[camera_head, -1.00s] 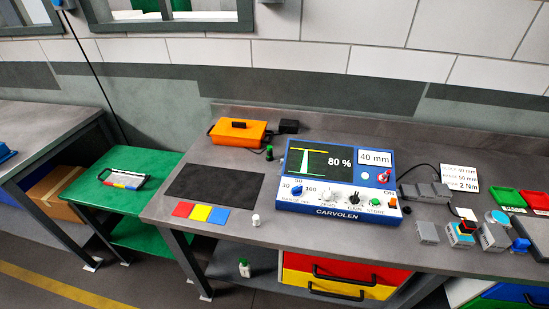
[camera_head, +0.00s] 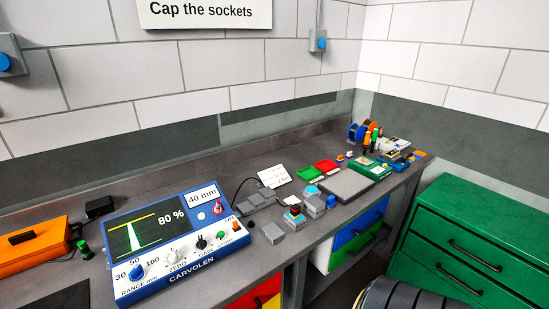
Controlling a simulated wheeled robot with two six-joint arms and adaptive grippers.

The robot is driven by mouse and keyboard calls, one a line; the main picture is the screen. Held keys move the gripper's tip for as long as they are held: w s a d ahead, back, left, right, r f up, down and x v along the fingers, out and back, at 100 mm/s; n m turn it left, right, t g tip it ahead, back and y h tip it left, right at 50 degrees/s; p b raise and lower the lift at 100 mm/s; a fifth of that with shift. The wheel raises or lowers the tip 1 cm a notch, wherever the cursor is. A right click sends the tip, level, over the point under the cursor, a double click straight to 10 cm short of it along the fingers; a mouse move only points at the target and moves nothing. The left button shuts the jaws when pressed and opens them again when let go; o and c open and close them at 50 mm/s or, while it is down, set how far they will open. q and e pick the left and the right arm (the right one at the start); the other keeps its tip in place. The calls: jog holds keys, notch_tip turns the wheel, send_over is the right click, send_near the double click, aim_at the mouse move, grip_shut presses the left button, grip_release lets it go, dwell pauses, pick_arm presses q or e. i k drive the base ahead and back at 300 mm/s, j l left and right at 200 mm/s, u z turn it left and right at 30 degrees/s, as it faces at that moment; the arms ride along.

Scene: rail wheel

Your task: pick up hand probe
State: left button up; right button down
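I cannot tell for sure which thing is the hand probe. Neither gripper is in view.
An orange case (camera_head: 32,250) sits at the left. A green drawer cabinet (camera_head: 470,245) and a dark ribbed thing (camera_head: 415,294) occupy the lower right.

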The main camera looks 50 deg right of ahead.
aim_at(295, 208)
jog(key=z, duration=1.75)
